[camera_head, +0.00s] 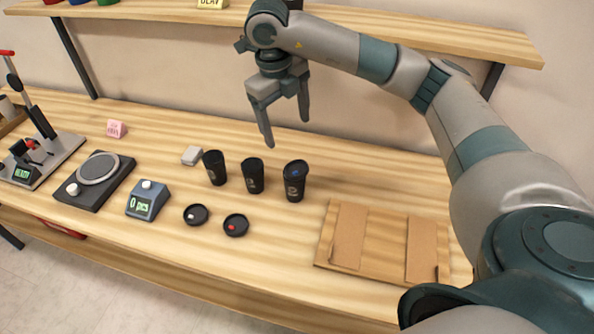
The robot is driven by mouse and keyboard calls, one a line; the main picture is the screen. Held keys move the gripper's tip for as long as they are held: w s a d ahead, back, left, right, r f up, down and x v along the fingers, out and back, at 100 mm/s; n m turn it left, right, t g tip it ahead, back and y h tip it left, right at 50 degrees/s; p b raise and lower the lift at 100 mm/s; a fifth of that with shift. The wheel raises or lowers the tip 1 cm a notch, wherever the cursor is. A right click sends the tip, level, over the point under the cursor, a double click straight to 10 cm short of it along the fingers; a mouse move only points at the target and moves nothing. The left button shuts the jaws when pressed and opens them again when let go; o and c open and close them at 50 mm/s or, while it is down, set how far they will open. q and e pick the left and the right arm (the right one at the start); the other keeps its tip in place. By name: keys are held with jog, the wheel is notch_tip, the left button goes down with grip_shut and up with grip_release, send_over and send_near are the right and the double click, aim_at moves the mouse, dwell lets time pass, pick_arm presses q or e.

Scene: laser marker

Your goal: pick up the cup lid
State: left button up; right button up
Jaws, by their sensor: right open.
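Two black cup lids lie flat on the wooden table: one with a light dot (196,215) and one with a red dot (236,225) to its right. Three black cups stand behind them: a left cup (214,168), a middle cup (253,176) and a right cup (295,182). The right cup has a lid with a blue mark (296,167) on it. My right gripper (287,133) is open and empty, fingers pointing down, above the back of the table behind the cups. My left gripper is not in view.
A blue scale (148,200), a black round-plated device (95,181) and a lever machine (36,155) stand at left. A small white block (191,155) lies near the cups. A wooden board (390,241) lies at right. A shelf (420,36) runs above.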

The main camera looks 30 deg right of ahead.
jog(key=p, duration=0.3)
send_over(297, 171)
jog(key=a, duration=0.1)
notch_tip(297, 171, down, 9)
jog(key=shift+w+a+f, duration=0.1)
jog(key=shift+f, duration=0.6)
jog(key=shift+d+f+p, duration=0.3)
jog(key=shift+f+p, duration=0.35)
jog(key=shift+p, duration=0.15)
jog(key=f, duration=0.1)
jog(key=f+p, duration=0.1)
jog(key=shift+d+f+p, duration=0.3)
jog(key=shift+d+f, duration=0.05)
jog(key=shift+f, duration=0.05)
jog(key=shift+w+f, duration=0.15)
jog(key=shift+f, duration=0.35)
jog(key=c, duration=1.2)
